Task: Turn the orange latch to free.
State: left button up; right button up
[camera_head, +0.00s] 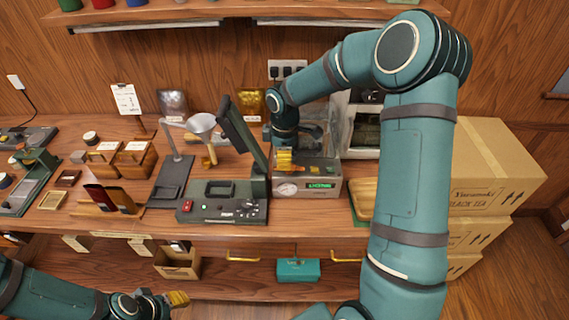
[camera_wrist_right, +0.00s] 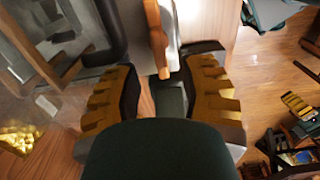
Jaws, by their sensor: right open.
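The orange latch (camera_wrist_right: 156,38) shows in the right wrist view as a narrow upright bar against a pale panel. Its lower end reaches down toward the gap between my right fingers. My right gripper (camera_wrist_right: 160,92) is open, with one yellow ridged finger on each side of that gap; I see no finger touching the latch. In the head view my right gripper (camera_head: 285,158) is at the left part of a grey machine (camera_head: 328,188) with a green display, and the latch cannot be made out there. My left gripper (camera_head: 178,299) is low in front of the table; its opening is unclear.
A dark green press-like device (camera_head: 222,208) stands just left of the machine. A funnel stand (camera_head: 175,170) and wooden boxes (camera_head: 133,160) are farther left. A wooden tray (camera_head: 364,198) lies right of the machine. Cardboard boxes (camera_head: 495,165) are stacked at the right.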

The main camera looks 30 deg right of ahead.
notch_tip(320, 180, up, 9)
jog(key=shift+f, duration=0.2)
dwell(0.6)
